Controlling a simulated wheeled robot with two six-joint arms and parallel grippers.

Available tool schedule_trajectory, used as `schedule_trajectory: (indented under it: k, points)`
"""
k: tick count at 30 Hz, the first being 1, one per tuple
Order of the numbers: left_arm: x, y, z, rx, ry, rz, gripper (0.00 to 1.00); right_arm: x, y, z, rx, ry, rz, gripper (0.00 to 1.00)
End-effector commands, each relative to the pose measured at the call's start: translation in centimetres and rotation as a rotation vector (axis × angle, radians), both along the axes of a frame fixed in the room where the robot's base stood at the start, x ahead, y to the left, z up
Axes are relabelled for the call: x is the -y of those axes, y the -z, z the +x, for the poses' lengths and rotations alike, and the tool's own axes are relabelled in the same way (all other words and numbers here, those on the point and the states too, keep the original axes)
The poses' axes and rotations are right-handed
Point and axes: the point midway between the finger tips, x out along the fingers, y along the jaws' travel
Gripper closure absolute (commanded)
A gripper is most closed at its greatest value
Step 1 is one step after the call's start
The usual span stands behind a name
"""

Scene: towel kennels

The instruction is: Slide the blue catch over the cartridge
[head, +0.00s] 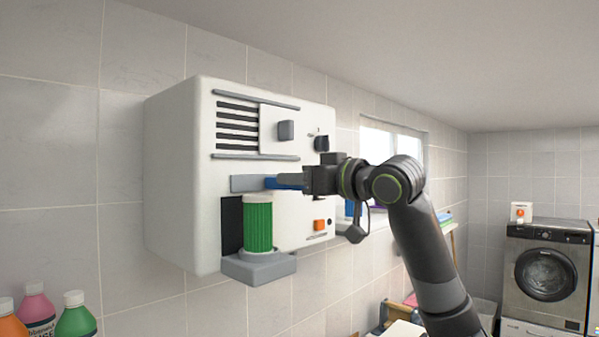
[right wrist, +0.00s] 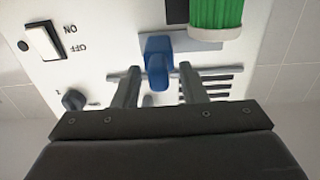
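The green ribbed cartridge (head: 258,226) stands upright in a grey holder (head: 258,268) on the front of the white wall unit; its end also shows in the right wrist view (right wrist: 216,14). The blue catch (head: 270,183) is at the right end of a grey rail (head: 246,184) just above the cartridge, beside rather than over its middle. My right gripper (right wrist: 160,86) is at the catch, fingers apart, with the blue catch (right wrist: 158,56) between the fingertips and gaps visible on both sides. My left gripper is not in view.
The white unit (head: 172,180) has a vent (head: 237,128), a grey knob (head: 285,131), a dark knob (head: 321,143) and an orange switch (head: 319,225) near my right arm. Bottles (head: 76,316) stand at lower left. A washing machine (head: 545,272) is far right.

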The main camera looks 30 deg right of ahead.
Motion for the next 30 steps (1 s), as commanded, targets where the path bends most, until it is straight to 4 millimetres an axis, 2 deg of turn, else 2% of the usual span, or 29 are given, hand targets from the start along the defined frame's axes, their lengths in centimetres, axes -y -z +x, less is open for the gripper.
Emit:
schedule_trajectory:
  k: [7, 16, 22, 27, 30]
  points:
    - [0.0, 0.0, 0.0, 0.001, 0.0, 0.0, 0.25, 0.0, 0.1, 0.1, 0.0, 0.0, 0.0, 0.62]
    - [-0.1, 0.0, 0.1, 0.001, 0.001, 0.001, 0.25, 0.0, 0.0, 0.1, 0.0, 0.0, 0.0, 1.0]
    - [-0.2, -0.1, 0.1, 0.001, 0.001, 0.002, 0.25, -0.4, 0.0, 0.0, 0.0, -0.002, -0.001, 1.0]
    - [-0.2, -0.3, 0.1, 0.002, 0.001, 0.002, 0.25, -3.3, 0.0, -1.0, 0.002, -0.007, -0.002, 1.0]
    - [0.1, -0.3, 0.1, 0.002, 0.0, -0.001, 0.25, -4.2, 0.0, -1.3, -0.001, -0.003, 0.0, 1.0]
